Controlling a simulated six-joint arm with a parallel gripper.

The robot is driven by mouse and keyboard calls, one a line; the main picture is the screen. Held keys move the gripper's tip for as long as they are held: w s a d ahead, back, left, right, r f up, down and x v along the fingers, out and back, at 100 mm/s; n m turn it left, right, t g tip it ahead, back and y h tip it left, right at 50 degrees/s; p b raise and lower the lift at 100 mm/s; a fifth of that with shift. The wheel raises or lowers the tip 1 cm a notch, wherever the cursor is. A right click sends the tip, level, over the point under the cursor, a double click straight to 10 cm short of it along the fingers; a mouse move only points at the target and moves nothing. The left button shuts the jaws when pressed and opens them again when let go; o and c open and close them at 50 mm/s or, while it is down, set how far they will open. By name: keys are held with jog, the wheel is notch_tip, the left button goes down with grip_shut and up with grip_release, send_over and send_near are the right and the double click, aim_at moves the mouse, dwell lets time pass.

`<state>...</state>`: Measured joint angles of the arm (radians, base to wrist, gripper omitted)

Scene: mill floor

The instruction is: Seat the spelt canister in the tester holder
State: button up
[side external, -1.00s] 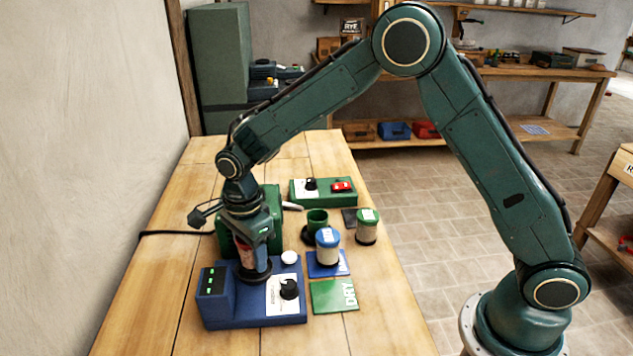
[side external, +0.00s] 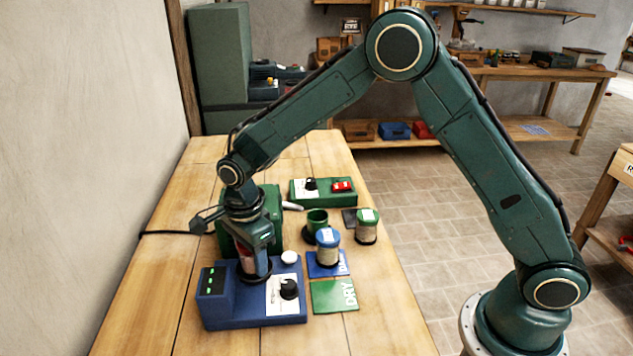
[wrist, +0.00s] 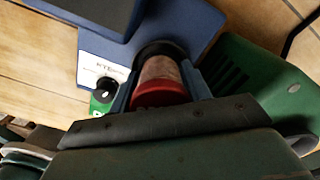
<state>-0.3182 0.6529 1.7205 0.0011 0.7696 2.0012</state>
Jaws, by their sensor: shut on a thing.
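My gripper (side external: 255,259) is shut on a red-lidded canister (wrist: 160,73), upright over the blue tester (side external: 228,312). I cannot read its label, so I cannot confirm that it is the spelt one. The black ring holder (side external: 257,277) on the tester is at the canister's lower end. In the wrist view, the canister's far end meets this dark ring (wrist: 160,49) and appears to be within it. How deep it sits is hidden. The red lid (wrist: 158,94) lies between the jaws.
A blue-lidded canister (side external: 328,247) stands on a blue mat right of the tester. A green-lidded canister (side external: 367,229) stands behind it. A green DRY mat (side external: 334,296) lies bare. The bench's front is clear.

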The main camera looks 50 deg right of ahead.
jog(key=shift+f, duration=0.1)
jog(key=shift+r, duration=0.8)
dwell(0.4)
jog(key=shift+f, duration=0.8)
dwell(1.1)
jog(key=o, duration=0.8)
jog(key=shift+o, duration=0.2)
jog(key=shift+r, duration=0.1)
jog(key=shift+r, duration=5.4)
